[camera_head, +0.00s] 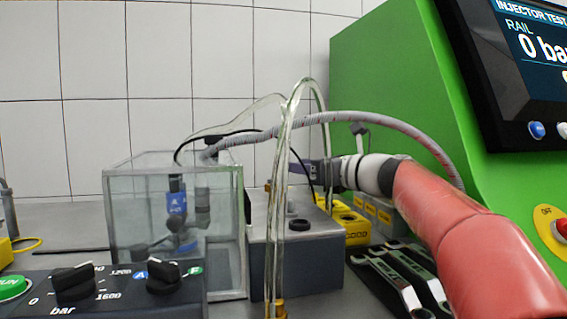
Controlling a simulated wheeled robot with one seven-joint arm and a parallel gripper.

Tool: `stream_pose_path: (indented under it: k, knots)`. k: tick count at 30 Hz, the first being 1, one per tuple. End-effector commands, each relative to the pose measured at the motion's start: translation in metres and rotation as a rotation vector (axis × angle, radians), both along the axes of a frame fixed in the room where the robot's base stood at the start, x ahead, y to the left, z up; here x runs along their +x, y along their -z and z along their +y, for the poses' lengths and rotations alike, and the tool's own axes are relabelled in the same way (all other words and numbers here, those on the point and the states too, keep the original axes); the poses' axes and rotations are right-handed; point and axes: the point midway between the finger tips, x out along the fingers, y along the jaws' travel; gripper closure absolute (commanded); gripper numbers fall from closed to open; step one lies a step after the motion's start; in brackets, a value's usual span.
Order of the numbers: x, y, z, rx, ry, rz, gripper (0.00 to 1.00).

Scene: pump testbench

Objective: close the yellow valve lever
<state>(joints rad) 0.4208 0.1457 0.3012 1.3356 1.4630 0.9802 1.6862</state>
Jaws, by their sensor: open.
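I cannot clearly make out the yellow valve lever in the head view; it may be hidden behind the clear hoses or my gripper. My gripper (303,169) is at the end of my red arm, above the grey box and partly behind the clear hoses. It points left and is open, with nothing seen between its fingers. A yellow block (352,226) lies below and right of it, behind the grey box (322,258). I cannot tell whether the gripper touches anything.
A glass tank (128,226) with a blue part stands left of the grey box. Looping clear hoses (283,170) and a braided hose (375,121) cross near my gripper. A knob panel (110,294) is front left. Wrenches (400,287) lie front right. A green testbench (390,65) stands right.

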Motion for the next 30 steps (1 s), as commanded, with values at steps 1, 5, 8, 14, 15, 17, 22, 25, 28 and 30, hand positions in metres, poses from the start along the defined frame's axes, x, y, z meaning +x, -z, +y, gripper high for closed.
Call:
stream_pose_path:
  k: [1, 5, 8, 14, 15, 17, 22, 25, 28, 30]
  knots:
    - [0.006, -0.001, 0.007, 0.002, -0.003, 0.001, 0.58]
    - [0.018, -0.001, 0.021, 0.001, -0.002, 0.001, 0.58]
    - [0.024, -0.001, 0.028, 0.001, -0.002, 0.0, 0.58]
    - [0.028, 0.0, 0.032, 0.0, 0.002, 0.0, 0.58]
    - [0.028, 0.0, 0.032, 0.0, 0.002, 0.0, 0.58]
    - [0.028, 0.0, 0.032, 0.0, 0.002, 0.0, 0.58]
    - [0.028, 0.0, 0.032, 0.0, 0.001, 0.0, 0.73]
    - [0.028, 0.0, 0.032, 0.0, 0.001, 0.0, 0.86]
    - [0.028, 0.0, 0.031, 0.0, 0.001, 0.0, 1.0]
    - [0.028, 0.0, 0.031, 0.0, 0.002, 0.0, 1.0]
